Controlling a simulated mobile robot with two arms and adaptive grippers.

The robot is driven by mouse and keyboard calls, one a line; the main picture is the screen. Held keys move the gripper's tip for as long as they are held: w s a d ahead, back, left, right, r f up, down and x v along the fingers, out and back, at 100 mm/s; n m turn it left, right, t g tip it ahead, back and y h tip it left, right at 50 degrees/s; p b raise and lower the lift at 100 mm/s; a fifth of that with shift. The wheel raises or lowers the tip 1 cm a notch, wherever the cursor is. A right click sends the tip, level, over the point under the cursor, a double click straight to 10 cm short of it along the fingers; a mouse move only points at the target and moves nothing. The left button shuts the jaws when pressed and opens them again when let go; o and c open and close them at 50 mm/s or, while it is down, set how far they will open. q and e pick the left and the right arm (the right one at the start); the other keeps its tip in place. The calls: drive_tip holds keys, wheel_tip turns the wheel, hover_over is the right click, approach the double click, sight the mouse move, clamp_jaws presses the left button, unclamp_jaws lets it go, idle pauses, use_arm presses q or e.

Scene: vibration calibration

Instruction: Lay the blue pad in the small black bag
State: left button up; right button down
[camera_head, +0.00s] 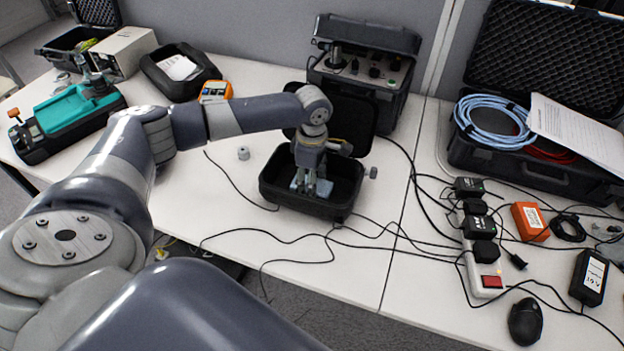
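The small black bag (345,207) stands open on the white table near the middle of the view, its lid raised at the back. My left gripper (309,184) points down into the bag, with its fingertips inside the walls. Light blue patches of the blue pad (323,188) show around the fingertips, low in the bag. The fingers hide most of the pad, so I cannot tell whether they grip it or whether it touches the bag's floor. My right gripper is out of view.
A black case with a control panel (362,75) stands behind the bag. Loose cables (300,238) run in front and to the right, towards a power strip (484,275). An open case with blue cable (490,125) is at right. A small grey cylinder (243,153) stands left of the bag.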

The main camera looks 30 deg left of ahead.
use_arm(q)
drive_tip(key=o, duration=0.7)
drive_tip(key=shift+r, duration=0.35)
wheel_tip(320, 180, up, 12)
drive_tip(key=shift+f, duration=0.2)
